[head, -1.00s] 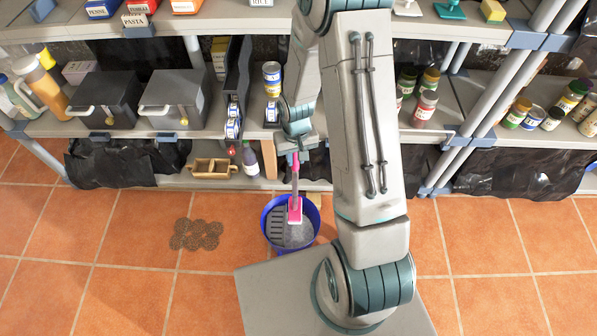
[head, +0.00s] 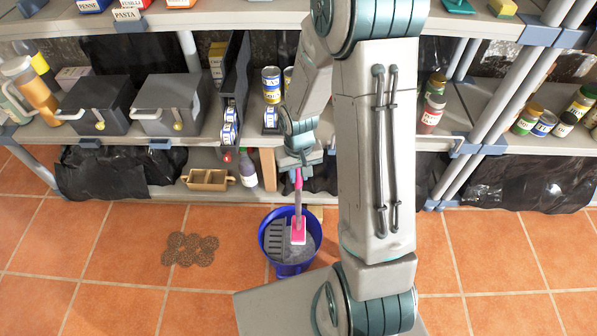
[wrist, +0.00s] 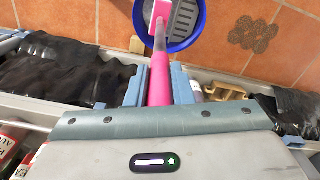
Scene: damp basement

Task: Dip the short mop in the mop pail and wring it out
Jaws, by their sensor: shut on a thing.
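The short mop has a pink grip, a grey shaft and a pink head (head: 298,230). Its pink grip also shows in the wrist view (wrist: 160,80). My gripper (head: 299,162) is shut on the grip, and the mop hangs down from it, nearly upright. The blue mop pail (head: 290,269) stands on the tiled floor with a grey slotted wringer on its left side. In the head view the mop head appears over the pail's opening, beside the wringer; I cannot tell whether it touches the grey surface inside. The pail's rim also shows in the wrist view (wrist: 203,25).
A shelving unit stands behind the pail, with grey boxes (head: 172,105), cans and jars. A wooden tray (head: 208,180) and a bottle (head: 248,168) are on the low shelf. A brown round-patterned mat (head: 190,249) lies left of the pail. Floor around it is clear.

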